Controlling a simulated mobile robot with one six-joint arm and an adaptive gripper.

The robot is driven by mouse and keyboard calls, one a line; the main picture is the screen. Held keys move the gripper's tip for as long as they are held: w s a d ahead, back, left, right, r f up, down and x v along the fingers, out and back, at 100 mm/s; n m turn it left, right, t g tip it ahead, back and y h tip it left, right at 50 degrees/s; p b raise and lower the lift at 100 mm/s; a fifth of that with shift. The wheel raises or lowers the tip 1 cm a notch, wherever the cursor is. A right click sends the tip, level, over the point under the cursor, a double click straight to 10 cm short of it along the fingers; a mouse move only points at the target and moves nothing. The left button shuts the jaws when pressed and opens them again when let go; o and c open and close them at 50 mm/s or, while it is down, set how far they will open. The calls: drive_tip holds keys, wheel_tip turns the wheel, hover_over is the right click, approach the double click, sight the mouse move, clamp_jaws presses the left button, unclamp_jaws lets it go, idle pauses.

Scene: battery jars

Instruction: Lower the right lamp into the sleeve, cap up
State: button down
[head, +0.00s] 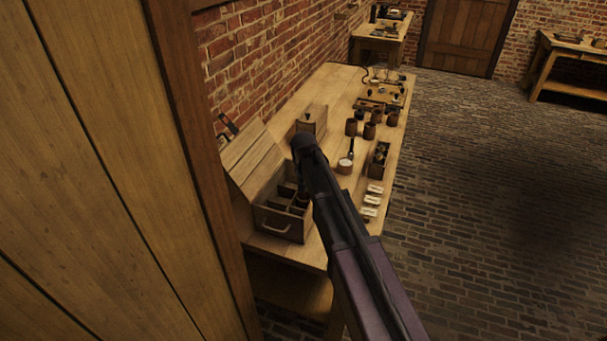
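My arm reaches in from the lower right, and its wrist is above the right side of an open wooden case (278,222) at the near end of the bench. My gripper (302,197) points down at the case's right inner side, small, dark and partly hidden by my arm. I cannot tell whether its fingers are open or shut, or whether they hold anything. The case has dark compartments inside, which may be the sleeves. I cannot make out a lamp or its cap.
The case's raised lid (250,158) leans toward the brick wall. A small wooden box (313,117), a white-topped pot (345,167), several brown jars (370,131), an open narrow box (371,172) and white cards (371,200) stand on the bench (318,90). The floor at right is clear.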

drive_tip(key=shift+f+b, duration=2.05)
drive_tip(key=shift+f, duration=0.15)
drive_tip(key=shift+f+b, duration=2.45)
idle(2.1)
drive_tip(key=shift+c, duration=1.5)
unclamp_jaws()
drive_tip(key=shift+r, duration=0.1)
